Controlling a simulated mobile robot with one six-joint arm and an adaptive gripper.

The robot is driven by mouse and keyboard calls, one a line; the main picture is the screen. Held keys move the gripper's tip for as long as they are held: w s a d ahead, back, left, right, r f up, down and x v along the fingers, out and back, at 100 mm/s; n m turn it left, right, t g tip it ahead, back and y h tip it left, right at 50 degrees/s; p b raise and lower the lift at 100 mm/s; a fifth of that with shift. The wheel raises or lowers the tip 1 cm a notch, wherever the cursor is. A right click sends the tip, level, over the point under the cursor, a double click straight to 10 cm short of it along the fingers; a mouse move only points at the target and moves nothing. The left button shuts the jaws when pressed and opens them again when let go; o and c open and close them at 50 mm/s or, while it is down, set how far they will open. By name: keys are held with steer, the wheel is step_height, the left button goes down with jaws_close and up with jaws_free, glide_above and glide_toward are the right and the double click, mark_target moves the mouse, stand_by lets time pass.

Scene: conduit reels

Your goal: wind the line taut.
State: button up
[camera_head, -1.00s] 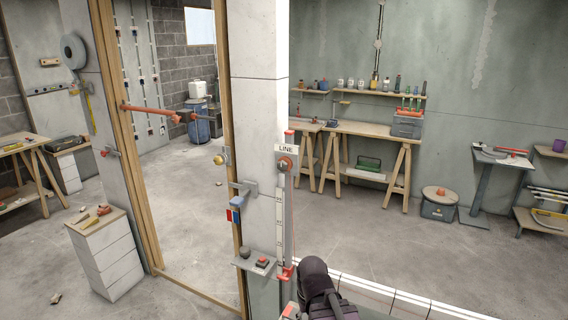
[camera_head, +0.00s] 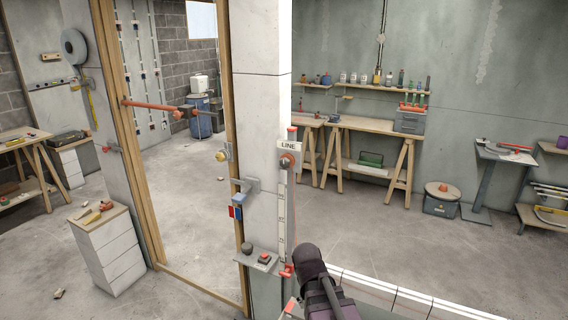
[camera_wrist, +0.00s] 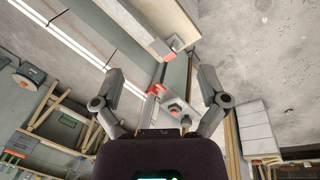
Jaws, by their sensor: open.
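A white LINE sign (camera_head: 288,146) is on the pale wall end, with a round red-brown knob (camera_head: 287,160) just below it. Under the knob a narrow marked vertical strip (camera_head: 282,215) runs down to a red piece (camera_head: 286,271). A red piece also shows between my fingers in the wrist view (camera_wrist: 156,89), beyond the fingertips. My gripper (camera_wrist: 160,86) is open with nothing between its fingers. In the head view my dark wrist stands right of the strip's lower end; the fingertips are hidden there. I cannot make out the line itself or how slack it is.
A small shelf (camera_head: 255,259) with a red button and a dark knob juts out left of the strip. A grey lever handle (camera_head: 246,186) sits above it. A low white ledge (camera_head: 400,295) runs off to the right. Workbenches (camera_head: 365,125) stand at the back; open floor lies between.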

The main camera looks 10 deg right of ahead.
steer(key=w+d+r+n+t+h+p, duration=0.25)
steer(key=w+r+n, duration=0.2)
steer(key=w, duration=0.35)
steer(key=n+t+h+p, duration=0.3)
steer(key=n+t+h, duration=0.55)
steer(key=n, duration=1.45)
glide_toward(284, 164)
steer(key=s+t+y, duration=0.2)
steer(key=s+t, duration=0.1)
steer(key=s, duration=0.1)
steer(key=shift+w+a+f, duration=0.1)
steer(key=shift+w+a, duration=0.05)
steer(key=shift+a, duration=0.25)
steer(key=x, duration=1.3)
steer(key=shift+w+d+f, duration=0.3)
